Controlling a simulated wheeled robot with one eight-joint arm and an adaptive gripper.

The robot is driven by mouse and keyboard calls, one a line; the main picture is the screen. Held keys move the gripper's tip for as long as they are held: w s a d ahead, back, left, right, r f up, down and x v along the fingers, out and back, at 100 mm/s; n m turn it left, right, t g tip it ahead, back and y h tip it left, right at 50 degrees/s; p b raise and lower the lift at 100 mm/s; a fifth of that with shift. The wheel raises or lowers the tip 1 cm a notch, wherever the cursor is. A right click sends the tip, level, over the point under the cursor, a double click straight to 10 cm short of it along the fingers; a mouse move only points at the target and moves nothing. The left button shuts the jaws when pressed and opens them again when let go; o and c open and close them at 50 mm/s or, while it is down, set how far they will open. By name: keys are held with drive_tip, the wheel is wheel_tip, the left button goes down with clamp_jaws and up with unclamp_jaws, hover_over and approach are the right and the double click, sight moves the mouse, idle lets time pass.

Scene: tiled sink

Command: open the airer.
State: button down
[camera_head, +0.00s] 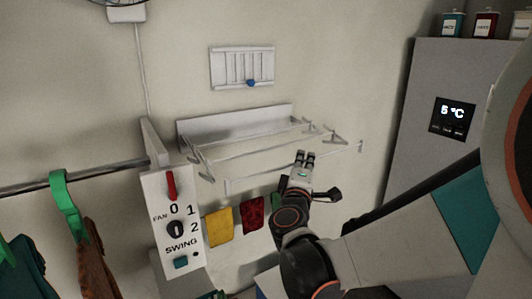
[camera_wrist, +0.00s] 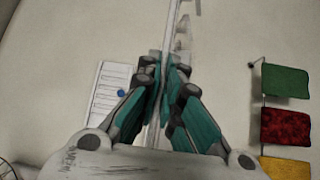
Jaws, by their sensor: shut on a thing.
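The airer is a white wall-mounted rack with a back plate (camera_head: 236,122) and thin rails on folding side arms. It stands out from the wall, and its front rail (camera_head: 255,178) is well away from the plate. My gripper (camera_head: 306,156) is at the right part of the front rail. In the wrist view, my gripper (camera_wrist: 170,72) has its teal-padded fingers closed around a pale rail (camera_wrist: 152,130) that runs up between them. The contact itself is partly hidden by the fingers.
A white slatted panel (camera_head: 242,68) with a blue knob is above the airer. A fan control box (camera_head: 170,215) is at left. Yellow (camera_head: 219,227) and red (camera_head: 252,213) cloths hang below. A grey fridge (camera_head: 425,120) stands at right.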

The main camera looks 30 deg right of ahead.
drive_tip(key=shift+s, duration=0.25)
drive_tip(key=c, duration=1.8)
unclamp_jaws()
drive_tip(key=shift+a, duration=0.1)
drive_tip(key=v, duration=1.1)
drive_tip(key=shift+s+a+f, duration=0.15)
drive_tip(key=shift+s+a, duration=0.05)
drive_tip(key=shift+s, duration=0.1)
